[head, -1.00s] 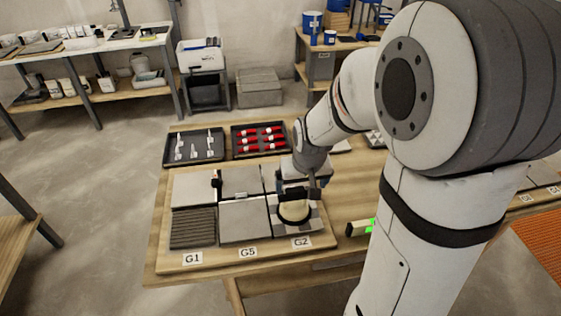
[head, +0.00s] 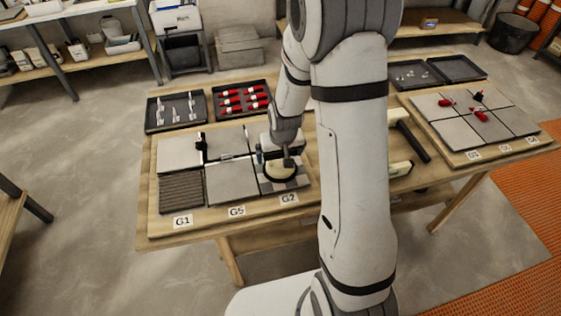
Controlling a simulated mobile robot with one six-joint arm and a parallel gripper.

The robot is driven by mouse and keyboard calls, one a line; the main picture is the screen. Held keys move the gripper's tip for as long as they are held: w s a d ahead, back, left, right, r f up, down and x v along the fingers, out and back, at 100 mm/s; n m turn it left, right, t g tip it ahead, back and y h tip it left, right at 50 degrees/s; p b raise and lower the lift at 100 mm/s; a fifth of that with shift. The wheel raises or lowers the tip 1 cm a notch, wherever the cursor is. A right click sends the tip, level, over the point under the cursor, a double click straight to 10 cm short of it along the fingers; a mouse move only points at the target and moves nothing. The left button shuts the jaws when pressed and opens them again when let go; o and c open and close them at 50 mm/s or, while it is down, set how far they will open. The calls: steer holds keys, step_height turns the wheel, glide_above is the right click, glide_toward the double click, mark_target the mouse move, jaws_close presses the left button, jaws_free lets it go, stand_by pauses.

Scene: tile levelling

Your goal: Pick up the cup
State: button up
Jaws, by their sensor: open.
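The cup (head: 281,173), a round, pale piece with a dark rim, sits on the tiles near the G2 label of the left tile board (head: 157,224). My gripper (head: 283,160) is open and points down right at the cup. The gripper and wrist cover part of the cup's top. I cannot tell whether the fingers are around it or touching it.
A dark tray of white clips (head: 176,112) and a tray of red pieces (head: 229,98) stand behind the board. A black-handled tool (head: 413,140) lies right of my arm. Another tile board (head: 470,125) with red pieces is at the right. A black piece (head: 201,145) stands on the left tiles.

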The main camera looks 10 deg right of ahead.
steer(key=shift+w+f, duration=0.15)
steer(key=shift+f, duration=0.45)
steer(key=c, duration=0.8)
step_height(320, 180, up, 10)
steer(key=shift+r, duration=0.2)
step_height(320, 180, up, 7)
steer(key=p, duration=0.3)
steer(key=shift+p, duration=0.3)
steer(key=shift+f, duration=0.15)
